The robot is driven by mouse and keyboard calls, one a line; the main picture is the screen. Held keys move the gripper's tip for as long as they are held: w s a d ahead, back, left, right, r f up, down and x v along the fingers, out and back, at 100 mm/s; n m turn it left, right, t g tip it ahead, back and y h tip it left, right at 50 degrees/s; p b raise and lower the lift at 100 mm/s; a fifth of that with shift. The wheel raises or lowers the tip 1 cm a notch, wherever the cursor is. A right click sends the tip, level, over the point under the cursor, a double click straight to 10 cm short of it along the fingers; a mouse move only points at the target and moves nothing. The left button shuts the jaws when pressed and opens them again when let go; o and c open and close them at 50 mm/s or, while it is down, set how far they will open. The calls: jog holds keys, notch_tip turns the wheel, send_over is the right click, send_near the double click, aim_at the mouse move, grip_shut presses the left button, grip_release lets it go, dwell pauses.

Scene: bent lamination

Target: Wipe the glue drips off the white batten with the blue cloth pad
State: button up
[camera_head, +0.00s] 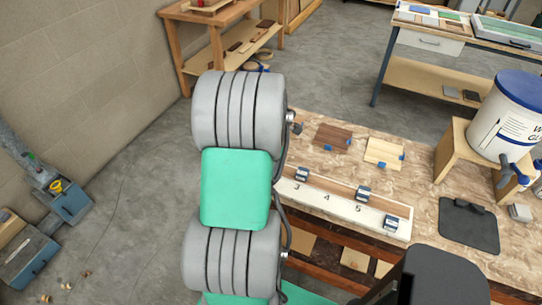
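A long white batten (335,203) lies along the near-left edge of the bench, with the numbers 3, 4 and 5 showing on it. A brown wooden strip runs along its back side. Small metal blocks (363,193) sit on or against the batten at intervals. Its left end is hidden behind my arm. Glue drips are too small to make out. I cannot pick out the blue cloth pad for certain.
The bench (440,270) also holds a dark wood piece (333,137), a pale wood piece (384,152), a black mat (470,226) and a grey block (520,212). A white glue bucket (508,120) stands on a wooden stand (455,150).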

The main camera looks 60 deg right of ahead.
jog(key=shift+r+p, duration=1)
jog(key=shift+r, duration=0.85)
